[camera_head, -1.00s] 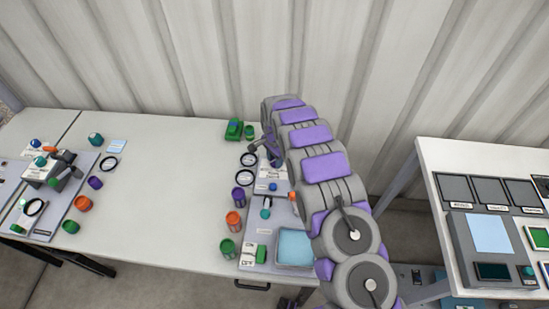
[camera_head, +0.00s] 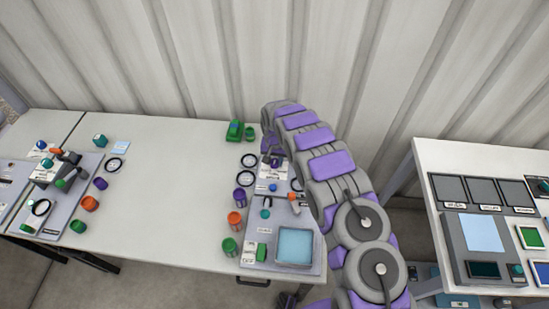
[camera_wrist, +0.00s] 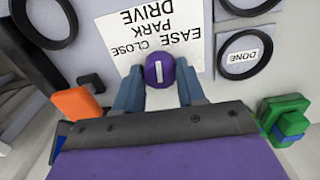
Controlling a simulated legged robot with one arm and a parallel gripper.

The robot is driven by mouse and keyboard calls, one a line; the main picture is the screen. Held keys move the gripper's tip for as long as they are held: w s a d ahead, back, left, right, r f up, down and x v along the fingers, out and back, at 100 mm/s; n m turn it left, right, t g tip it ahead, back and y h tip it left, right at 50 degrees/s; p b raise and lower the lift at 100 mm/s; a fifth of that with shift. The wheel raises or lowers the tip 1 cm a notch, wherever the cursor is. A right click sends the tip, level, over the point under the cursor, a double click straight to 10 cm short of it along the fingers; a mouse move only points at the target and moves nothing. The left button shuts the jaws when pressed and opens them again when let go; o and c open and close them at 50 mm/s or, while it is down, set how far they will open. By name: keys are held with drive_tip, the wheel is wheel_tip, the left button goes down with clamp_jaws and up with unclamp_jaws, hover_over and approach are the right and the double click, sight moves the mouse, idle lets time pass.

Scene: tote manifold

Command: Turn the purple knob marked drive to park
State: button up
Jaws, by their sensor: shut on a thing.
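The purple knob (camera_wrist: 160,71) sits in the middle of the wrist view, with a short pale line on its face. Beside it is a white label (camera_wrist: 150,35) reading DRIVE, PARK and EASE CLOSE, upside down in this view. My gripper (camera_wrist: 159,88) has its two blue-grey fingers on either side of the knob and is shut on it. In the head view my gripper is at the back of the right-hand panel (camera_head: 310,262), and my arm hides part of that area.
A ring marked DONE (camera_wrist: 243,57) lies beside the label. A green block (camera_head: 235,130) stands behind the panel. Purple, orange and green cylinders line its left edge; the orange one (camera_head: 235,219) is in the middle. The white table (camera_head: 170,190) is clear between the two panels.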

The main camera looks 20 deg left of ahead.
sight(274, 160)
drive_tip(key=shift+w+a+r+n, duration=0.1)
drive_tip(key=shift+w+r+n, duration=0.15)
drive_tip(key=shift+n, duration=0.35)
drive_tip(key=o, duration=1.1)
drive_tip(key=shift+s+f, duration=0.15)
drive_tip(key=shift+f, duration=0.05)
drive_tip(key=shift+c, duration=0.2)
drive_tip(key=shift+r, duration=0.15)
wheel_tip(274, 160, up, 17)
drive_tip(key=p, duration=0.1)
drive_tip(key=shift+p, duration=0.4)
drive_tip(key=shift+a, duration=0.1)
